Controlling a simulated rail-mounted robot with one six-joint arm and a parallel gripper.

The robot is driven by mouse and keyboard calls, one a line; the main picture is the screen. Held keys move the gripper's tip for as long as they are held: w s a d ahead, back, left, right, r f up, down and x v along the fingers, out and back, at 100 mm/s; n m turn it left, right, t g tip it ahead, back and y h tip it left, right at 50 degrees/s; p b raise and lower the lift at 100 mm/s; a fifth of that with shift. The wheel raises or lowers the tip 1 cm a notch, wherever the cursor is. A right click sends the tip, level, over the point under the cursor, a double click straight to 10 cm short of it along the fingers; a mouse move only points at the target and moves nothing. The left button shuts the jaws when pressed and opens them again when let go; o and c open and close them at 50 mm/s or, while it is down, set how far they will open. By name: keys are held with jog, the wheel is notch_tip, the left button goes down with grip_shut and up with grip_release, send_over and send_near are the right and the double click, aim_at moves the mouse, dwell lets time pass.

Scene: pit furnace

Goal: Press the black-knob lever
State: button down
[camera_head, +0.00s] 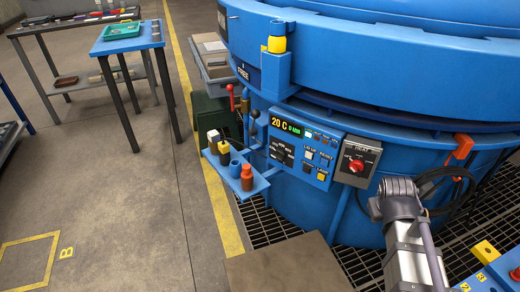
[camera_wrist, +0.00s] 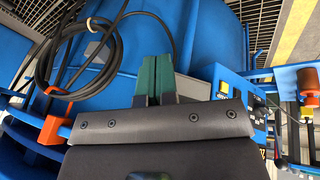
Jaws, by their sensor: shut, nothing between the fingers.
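A lever with a small dark knob (camera_head: 255,114) stands at the left side of the blue furnace, just left of the control panel. It looks like the black-knob lever, but it is small in the head view. A red-knob lever (camera_head: 231,89) stands to its left. In the wrist view, my gripper (camera_wrist: 155,62) shows two green fingers shut together and empty, in front of the furnace wall. They are apart from the lever. The head view shows my arm at the lower right, but not the fingertips. I cannot clearly pick out the black-knob lever in the wrist view.
The control panel (camera_head: 301,150) and the HEAT switch box (camera_head: 357,162) lie between my arm and the levers. A small blue shelf (camera_head: 262,183) with bottles juts out below the levers. A coiled black cable (camera_wrist: 66,62) and orange hook (camera_wrist: 52,128) are near my gripper.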

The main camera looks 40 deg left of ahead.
aim_at(257, 118)
jog(key=w+a+f+n+t+y+b, duration=0.2)
jog(key=w+a+f+n+t+b, duration=0.25)
jog(key=a+f+n+b, duration=0.55)
jog(key=w+a+r+n+t+y+b, duration=0.1)
jog(key=a+n+t+y+b, duration=0.15)
jog(key=a, duration=0.55)
jog(key=w+a+n+t+y+b, duration=0.15)
jog(key=a+n, duration=0.25)
jog(key=a, duration=0.4)
jog(key=s+a+r+n+g+y, duration=0.2)
jog(key=a+r+n+y, duration=0.3)
jog(key=n, duration=0.6)
jog(key=s+a+r+n+g+y+b, duration=0.1)
jog(key=s+a+r+n+y, duration=0.2)
jog(key=n, duration=0.9)
jog(key=a+r+y, duration=0.2)
jog(key=a+y, duration=0.2)
jog(key=y, duration=0.1)
jog(key=shift+s+r+g, duration=0.35)
jog(key=shift+s+r, duration=0.05)
jog(key=shift+n, duration=0.25)
jog(key=p+x, duration=0.1)
jog(key=x, duration=0.3)
jog(key=p+x, duration=0.1)
jog(key=x, duration=0.4)
jog(key=p+x, duration=0.1)
jog(key=x, duration=0.4)
jog(key=shift+d+r+p, duration=0.15)
jog(key=shift+r+p, duration=0.15)
jog(key=shift+p, duration=0.1)
